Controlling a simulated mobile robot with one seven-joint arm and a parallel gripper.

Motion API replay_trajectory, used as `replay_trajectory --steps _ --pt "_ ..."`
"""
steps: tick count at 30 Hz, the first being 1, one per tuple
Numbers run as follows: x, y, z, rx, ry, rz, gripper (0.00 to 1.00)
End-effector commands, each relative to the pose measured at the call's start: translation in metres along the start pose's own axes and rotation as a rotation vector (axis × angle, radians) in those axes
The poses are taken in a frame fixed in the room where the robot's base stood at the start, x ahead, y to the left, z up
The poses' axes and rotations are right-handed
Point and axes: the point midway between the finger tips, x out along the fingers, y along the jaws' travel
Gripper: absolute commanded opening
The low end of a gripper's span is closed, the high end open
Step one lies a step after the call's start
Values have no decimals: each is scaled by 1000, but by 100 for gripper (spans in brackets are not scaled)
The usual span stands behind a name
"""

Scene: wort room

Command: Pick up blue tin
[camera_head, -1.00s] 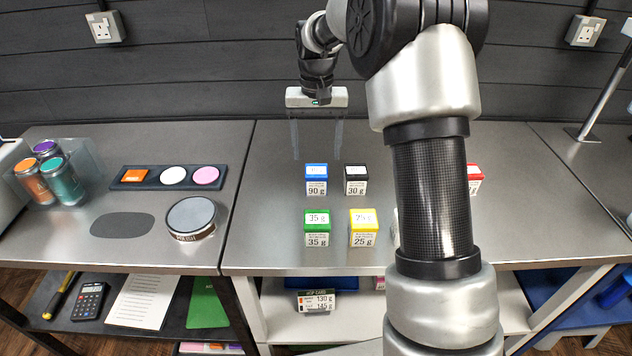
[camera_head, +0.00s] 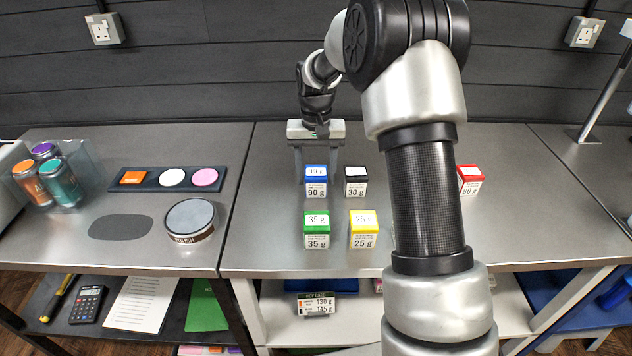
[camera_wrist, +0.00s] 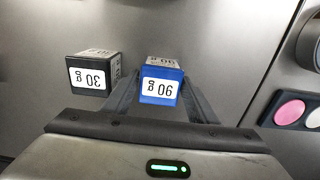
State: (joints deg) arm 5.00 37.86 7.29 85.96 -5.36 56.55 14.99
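The blue tin (camera_head: 316,181), labelled 90 g, stands upright on the steel counter at the back of a small group of tins. My gripper (camera_head: 319,172) is above and behind it, pointing down, with its fingers spread to either side of the tin. In the wrist view the blue tin (camera_wrist: 162,82) sits between the two open fingers (camera_wrist: 160,98), with the right finger near its side. I cannot tell whether either finger touches it. Nothing is held.
A black 30 g tin (camera_head: 356,181) stands close to the right. A green tin (camera_head: 317,230) and a yellow tin (camera_head: 363,229) stand in front. A red 80 g tin (camera_head: 470,180) is further right. A round tin (camera_head: 190,220) stands on the left counter.

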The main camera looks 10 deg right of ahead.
Motion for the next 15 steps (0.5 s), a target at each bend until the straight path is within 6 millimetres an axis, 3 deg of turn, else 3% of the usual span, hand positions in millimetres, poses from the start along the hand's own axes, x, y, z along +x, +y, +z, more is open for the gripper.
replay_trajectory --steps 1,6,15 --pt "0 0 0 0 0 0 44" --pt "-1 0 0 0 1 0 19" --pt "-10 0 -1 0 4 -1 18"
